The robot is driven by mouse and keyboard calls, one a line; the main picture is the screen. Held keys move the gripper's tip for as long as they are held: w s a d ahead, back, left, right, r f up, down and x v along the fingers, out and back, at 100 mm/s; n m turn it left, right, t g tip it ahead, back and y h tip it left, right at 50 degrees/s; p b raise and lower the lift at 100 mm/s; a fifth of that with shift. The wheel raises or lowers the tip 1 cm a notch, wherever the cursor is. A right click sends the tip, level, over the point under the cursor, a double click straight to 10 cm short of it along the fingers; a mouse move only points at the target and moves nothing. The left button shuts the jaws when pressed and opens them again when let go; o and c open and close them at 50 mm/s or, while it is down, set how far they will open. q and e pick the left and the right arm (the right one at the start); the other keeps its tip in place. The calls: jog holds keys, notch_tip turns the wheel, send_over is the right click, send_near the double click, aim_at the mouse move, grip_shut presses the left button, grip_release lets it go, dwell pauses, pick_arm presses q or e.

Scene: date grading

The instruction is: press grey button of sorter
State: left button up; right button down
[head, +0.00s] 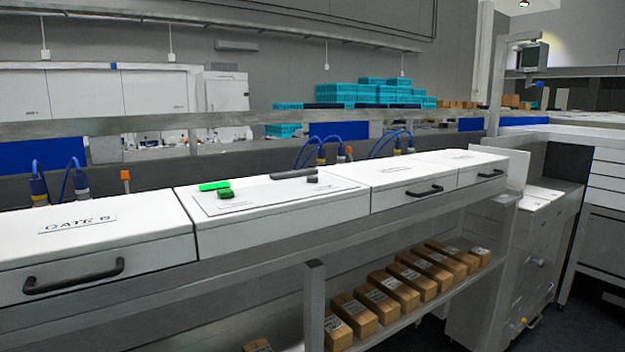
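The sorter (285,232) is a long white-topped machine running across the view. A thin raised panel (262,192) lies on its middle section. A small dark grey block (312,179), which looks like the grey button, sits at the panel's right end. A longer grey bar (293,174) lies just behind it. At the panel's left end are a dark green block (225,193) and a bright green bar (214,186) behind it. Neither gripper shows in the head view.
A lid marked "GATE B" (78,225) with a black handle (74,276) is on the left. Another handle (424,190) is right of the panel. Brown boxes (393,291) line a shelf below. Blue cables (320,150) rise behind. The sorter top around the panel is clear.

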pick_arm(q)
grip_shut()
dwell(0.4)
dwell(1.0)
